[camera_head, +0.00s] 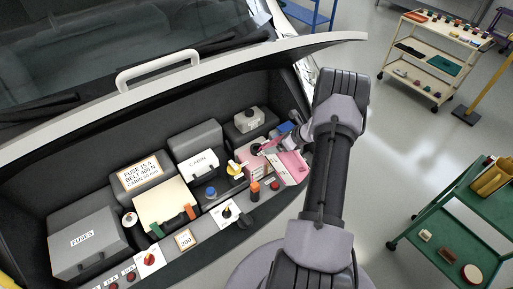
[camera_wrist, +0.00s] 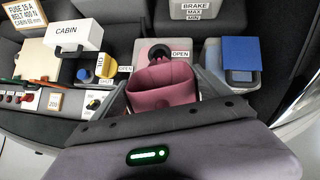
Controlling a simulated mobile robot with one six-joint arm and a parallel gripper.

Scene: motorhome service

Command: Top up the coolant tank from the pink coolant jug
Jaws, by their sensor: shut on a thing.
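The pink coolant jug (camera_head: 291,167) is in my gripper (camera_head: 297,146), at the right end of the open service bay. In the wrist view the jug (camera_wrist: 160,88) sits between the two dark fingers of my gripper (camera_wrist: 162,97), its far end toward a grey tank (camera_wrist: 194,52). The jug overlaps the tank's front in view. I cannot tell whether liquid is flowing.
A yellow valve handle (camera_wrist: 106,65) and a blue cap (camera_wrist: 83,74) are left of the jug. A blue-topped box (camera_wrist: 238,54) is close on the right. The "BRAKE" reservoir (camera_wrist: 197,9) stands behind. The raised hood (camera_head: 230,65) overhangs the bay. Carts stand at right.

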